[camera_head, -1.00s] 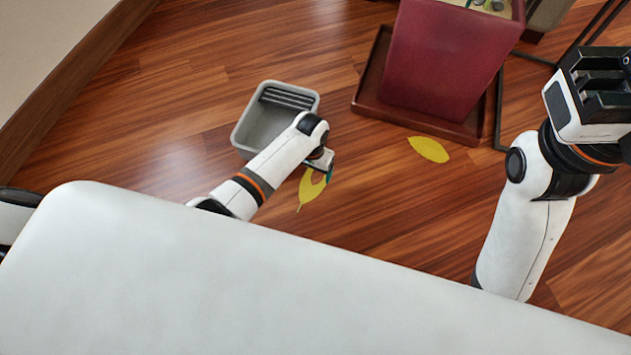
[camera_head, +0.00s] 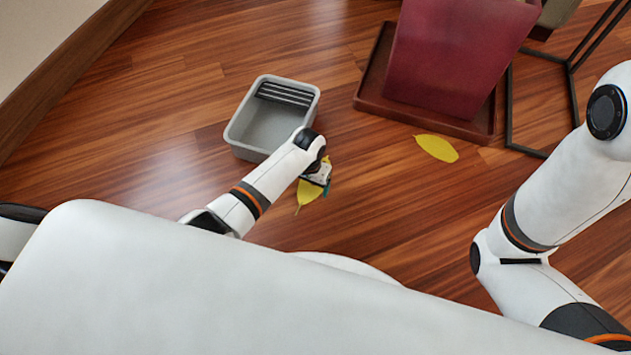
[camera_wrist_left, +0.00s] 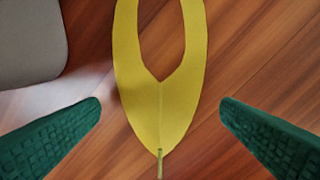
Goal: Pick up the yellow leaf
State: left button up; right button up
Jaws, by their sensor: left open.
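A yellow leaf lies on the wooden floor below my left gripper (camera_head: 320,178); its visible part shows in the head view (camera_head: 308,193), the rest hidden by the gripper. In the left wrist view the leaf (camera_wrist_left: 163,112) lies between the two green fingers, stem toward the bottom edge, with a gap in its upper middle through which the floor shows. My left gripper is open, its fingers on either side of the leaf and not closed on it. A second yellow leaf (camera_head: 437,148) lies whole near the plant pot. My right gripper is out of view.
A grey bin (camera_head: 236,136) stands just beyond my left gripper; its corner shows in the left wrist view (camera_wrist_left: 28,45). A dark red pot (camera_head: 450,60) stands on a brown tray (camera_head: 375,82). A black metal frame (camera_head: 511,100) stands at right. Floor between is clear.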

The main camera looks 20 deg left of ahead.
pick_arm(q)
jog(key=shift+f, duration=0.75)
jog(key=c, duration=0.8)
